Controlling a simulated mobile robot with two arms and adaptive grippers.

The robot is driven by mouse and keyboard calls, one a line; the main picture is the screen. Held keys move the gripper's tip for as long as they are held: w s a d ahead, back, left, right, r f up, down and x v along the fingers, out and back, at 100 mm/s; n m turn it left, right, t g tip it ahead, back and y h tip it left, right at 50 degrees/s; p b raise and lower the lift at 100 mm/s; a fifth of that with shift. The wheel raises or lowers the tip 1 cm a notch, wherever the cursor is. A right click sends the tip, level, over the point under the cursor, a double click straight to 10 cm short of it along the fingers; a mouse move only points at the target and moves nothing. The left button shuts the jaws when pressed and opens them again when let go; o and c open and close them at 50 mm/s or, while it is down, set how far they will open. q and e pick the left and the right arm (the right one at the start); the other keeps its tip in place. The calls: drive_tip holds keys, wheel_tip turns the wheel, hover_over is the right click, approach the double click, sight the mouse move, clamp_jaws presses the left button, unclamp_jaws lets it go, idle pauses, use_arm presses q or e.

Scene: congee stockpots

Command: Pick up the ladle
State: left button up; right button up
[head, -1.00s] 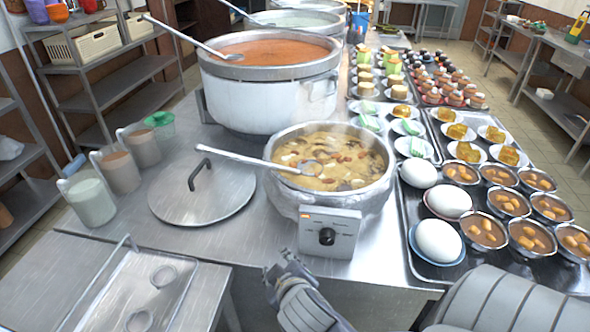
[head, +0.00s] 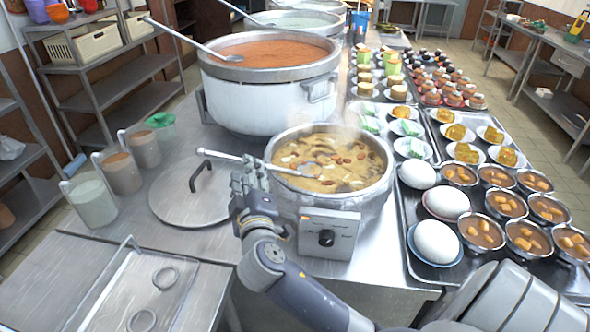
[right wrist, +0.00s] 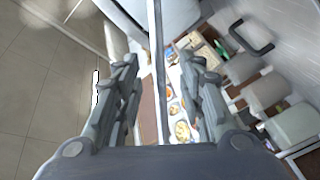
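The nearest ladle (head: 285,169) lies in the front pot (head: 330,208) of chunky soup. Its bowl is in the soup, and its handle leans over the rim and sticks out to the left. My right gripper (head: 248,180) is at the pot's left side, by the handle, and hides part of it in the head view. In the right wrist view, the fingers of the right gripper (right wrist: 158,75) are spread apart. The thin ladle handle (right wrist: 159,60) runs between them, with gaps on both sides. My left gripper is not in view.
A grey lid (head: 180,205) with a black handle lies left of the gripper. A large pot of red soup (head: 265,98) with another ladle (head: 190,38) stands behind. Trays of eggs, bowls and plates fill the right side. Several jars (head: 122,172) stand at the left.

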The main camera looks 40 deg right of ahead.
sight(268, 165)
drive_tip(key=p+x, duration=0.1)
drive_tip(key=x, duration=0.4)
drive_tip(key=shift+r, duration=0.1)
drive_tip(key=shift+s, duration=0.1)
drive_tip(key=shift+c, duration=0.2)
clamp_jaws()
